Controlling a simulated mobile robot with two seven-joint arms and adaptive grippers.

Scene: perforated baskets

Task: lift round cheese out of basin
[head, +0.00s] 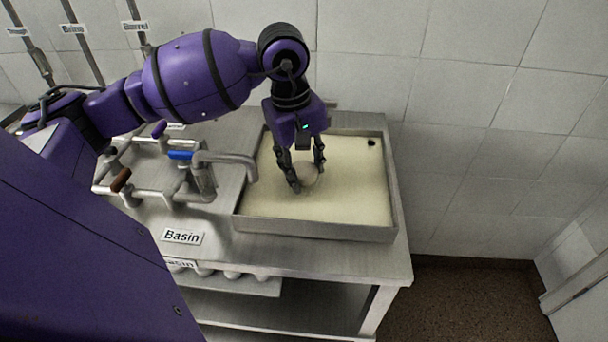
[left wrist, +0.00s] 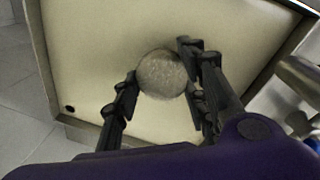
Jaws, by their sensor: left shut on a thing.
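The round cheese (head: 309,174) is a small pale, greyish ball between the fingers of my left gripper (head: 307,178). It also shows in the left wrist view (left wrist: 162,75), with dark fingers on both sides of it. My left gripper (left wrist: 160,88) is shut on it, pointing down over the basin. The basin (head: 315,231) is a shallow metal tray with a cream-coloured inside or filling. I cannot tell whether the cheese touches the cream surface. My right gripper is not in view.
Left of the basin stand pipes with a curved metal spout (head: 228,159), a blue-handled valve (head: 180,155) and a brown handle (head: 121,180). A tiled wall rises behind; floor is open at right.

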